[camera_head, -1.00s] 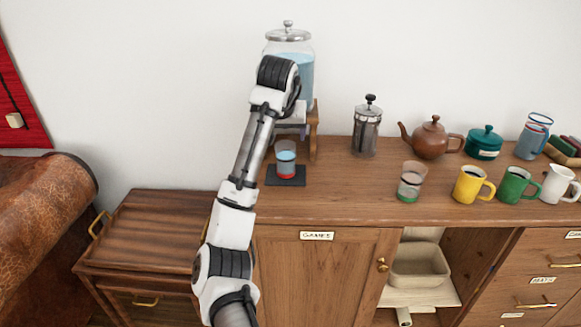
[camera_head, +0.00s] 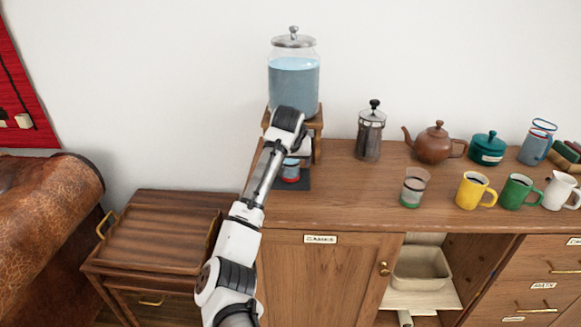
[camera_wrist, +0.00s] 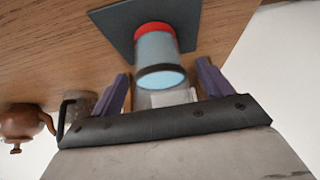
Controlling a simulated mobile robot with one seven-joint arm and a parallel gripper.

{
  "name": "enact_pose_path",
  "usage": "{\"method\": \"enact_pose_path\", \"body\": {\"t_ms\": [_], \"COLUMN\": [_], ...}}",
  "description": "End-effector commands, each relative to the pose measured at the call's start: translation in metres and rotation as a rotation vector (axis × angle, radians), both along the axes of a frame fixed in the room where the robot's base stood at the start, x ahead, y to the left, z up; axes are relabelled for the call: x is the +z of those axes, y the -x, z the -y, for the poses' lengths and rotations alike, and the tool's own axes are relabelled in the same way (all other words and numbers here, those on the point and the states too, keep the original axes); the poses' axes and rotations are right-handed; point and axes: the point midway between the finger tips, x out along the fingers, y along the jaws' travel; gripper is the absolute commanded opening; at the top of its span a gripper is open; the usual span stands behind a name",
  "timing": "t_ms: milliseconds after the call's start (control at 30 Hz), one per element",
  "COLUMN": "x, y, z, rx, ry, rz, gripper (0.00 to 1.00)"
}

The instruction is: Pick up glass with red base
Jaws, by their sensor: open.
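The glass with a red base (camera_head: 291,172) stands on a dark square mat (camera_head: 303,183) on the wooden cabinet top, below the water dispenser. My arm partly hides it in the head view. In the wrist view the glass (camera_wrist: 158,58) appears upside down, with its red base at the top and bluish water inside. My gripper (camera_wrist: 166,85) is open, its two purple fingers apart on either side of the glass's rim end. I cannot tell whether either finger touches it. In the head view the fingers are hidden behind my arm.
The glass dispenser (camera_head: 294,85) with blue water stands on a wooden stand (camera_head: 317,126) right behind. To the right are a French press (camera_head: 370,135), a teapot (camera_head: 434,144), a green-based glass (camera_head: 414,188) and several mugs. The cabinet top's front right of the mat is clear.

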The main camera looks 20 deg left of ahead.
Motion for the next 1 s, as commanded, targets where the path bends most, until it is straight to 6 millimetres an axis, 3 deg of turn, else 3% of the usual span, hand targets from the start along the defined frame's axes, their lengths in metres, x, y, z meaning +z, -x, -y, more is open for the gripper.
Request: {"method": "enact_pose_path", "body": {"t_ms": [167,600,667,1000], "x": [-0.0001,0.0005,0.0015,0.0042], "y": [0.0001,0.0001,-0.0001,-0.0024], "z": [0.0001,0.0003,0.0003,0.0019], "rx": [0.000,-0.001,-0.001,-0.003], "ry": [0.000,-0.001,-0.001,0.000], "rz": [0.000,0.000,0.003,0.002], "gripper": [0.77,0.20,0.16,0.15]}}
